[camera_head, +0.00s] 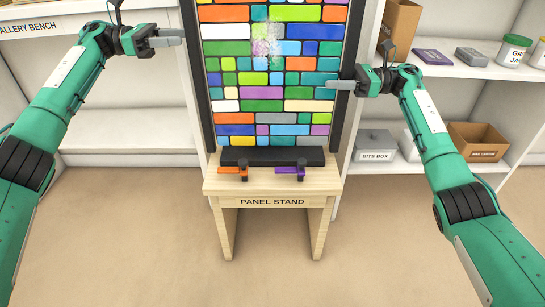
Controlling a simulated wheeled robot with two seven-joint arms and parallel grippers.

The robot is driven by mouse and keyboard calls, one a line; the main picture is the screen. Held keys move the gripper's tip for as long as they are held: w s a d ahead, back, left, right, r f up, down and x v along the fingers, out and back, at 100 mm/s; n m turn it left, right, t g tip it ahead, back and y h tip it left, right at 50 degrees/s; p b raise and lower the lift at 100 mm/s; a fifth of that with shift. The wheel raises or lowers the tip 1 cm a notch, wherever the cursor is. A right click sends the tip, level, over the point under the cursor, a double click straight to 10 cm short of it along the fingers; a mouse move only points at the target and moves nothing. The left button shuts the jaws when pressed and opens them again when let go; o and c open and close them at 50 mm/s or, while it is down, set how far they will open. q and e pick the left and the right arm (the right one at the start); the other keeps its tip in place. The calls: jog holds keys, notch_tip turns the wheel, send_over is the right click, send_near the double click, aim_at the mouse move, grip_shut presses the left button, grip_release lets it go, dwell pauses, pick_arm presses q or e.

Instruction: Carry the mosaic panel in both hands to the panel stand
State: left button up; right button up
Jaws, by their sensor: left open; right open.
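The mosaic panel (263,105), with many coloured tiles and dark side edges, stands upright on the wooden panel stand (272,188). Its lower edge is behind a black ledge on the stand, and its top runs out of the picture. My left gripper (180,38) is open and empty at the panel's upper left side, a little apart from or close to its dark edge. My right gripper (335,86) is open at the panel's right edge, its finger overlapping the edge in the picture. Whether it touches cannot be told.
An orange clamp (232,171) and a purple clamp (290,171) sit on the stand's front. The gallery bench (40,27) is at the left. Shelves at the right hold a bits box (376,146), a brown carton (478,140) and jars (513,50). The floor in front is clear.

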pick_arm(q)
jog(key=a, duration=0.4)
jog(key=shift+a, duration=0.35)
pick_arm(e)
jog(key=d, duration=1.2)
